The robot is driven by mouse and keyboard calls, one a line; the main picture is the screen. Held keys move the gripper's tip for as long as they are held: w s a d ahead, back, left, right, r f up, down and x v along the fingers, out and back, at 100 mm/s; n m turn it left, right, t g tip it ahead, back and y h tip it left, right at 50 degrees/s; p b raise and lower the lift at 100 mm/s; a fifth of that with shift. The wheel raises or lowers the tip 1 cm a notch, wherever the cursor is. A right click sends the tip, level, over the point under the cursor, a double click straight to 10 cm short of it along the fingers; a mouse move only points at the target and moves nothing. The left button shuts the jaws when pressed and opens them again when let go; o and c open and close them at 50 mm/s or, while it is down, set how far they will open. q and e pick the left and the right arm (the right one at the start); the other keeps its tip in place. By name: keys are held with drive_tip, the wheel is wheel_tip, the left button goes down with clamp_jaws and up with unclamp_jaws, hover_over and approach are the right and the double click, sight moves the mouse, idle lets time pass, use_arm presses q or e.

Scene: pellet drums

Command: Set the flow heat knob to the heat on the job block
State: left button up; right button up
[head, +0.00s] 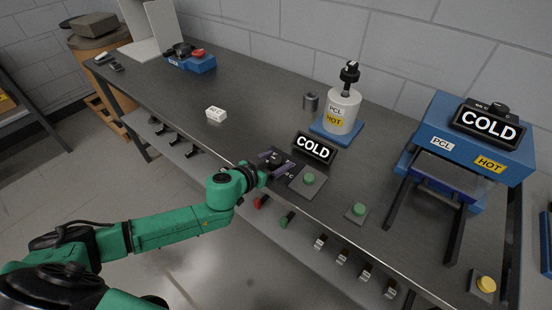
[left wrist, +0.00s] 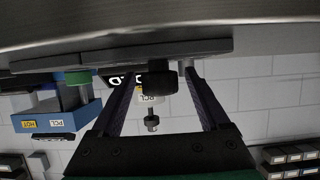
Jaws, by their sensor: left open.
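My left gripper (head: 272,167) is open at the table's front edge, left of a COLD display (head: 315,148). In the left wrist view, which is upside down, its two fingers (left wrist: 160,95) stand on either side of a dark round knob (left wrist: 162,78), with gaps visible; contact cannot be told. In the head view the knob is mostly hidden by the gripper. A small white block (head: 216,114) with dark lettering, too small to read, lies on the table at left. A white PCL HOT drum (head: 342,112) stands on a blue base behind the display.
Green buttons (head: 308,180) sit right of my gripper. A blue press-like unit (head: 440,148) with PCL and HOT labels and a COLD display (head: 489,126) stands at right. A blue device (head: 190,62) stands at far left. Table between it and the white block is clear.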

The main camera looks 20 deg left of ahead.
use_arm(q)
clamp_jaws()
drive_tip(key=shift+r+m+h, duration=0.1)
drive_tip(key=shift+m+h, duration=0.2)
drive_tip(key=m+h+p, duration=0.1)
drive_tip(key=m+g+h+p, duration=0.2)
drive_tip(key=shift+w+a+r+h, duration=0.1)
drive_tip(key=shift+r+h, duration=0.15)
drive_tip(key=shift+h, duration=0.05)
drive_tip(key=shift+f+m+g+h+p, duration=0.15)
drive_tip(key=shift+m+g+h+p, duration=0.15)
drive_tip(key=shift+m+g+h, duration=0.55)
drive_tip(key=shift+f+m+g+h+b, duration=0.25)
drive_tip(key=shift+m+g+h+b, duration=0.15)
drive_tip(key=shift+m+g, duration=0.65)
drive_tip(key=m+g+b, duration=0.1)
drive_tip(key=b, duration=0.1)
drive_tip(key=m+g+h+b, duration=0.1)
drive_tip(key=m+g+b, duration=0.1)
drive_tip(key=b, duration=0.1)
drive_tip(key=shift+f+m+g+h, duration=0.15)
drive_tip(key=shift+m+g+h, duration=0.1)
drive_tip(key=shift+m+g, duration=0.05)
drive_tip(key=shift+r+m+g+b, duration=0.2)
drive_tip(key=shift+m+g+b, duration=0.2)
drive_tip(key=shift+b, duration=0.15)
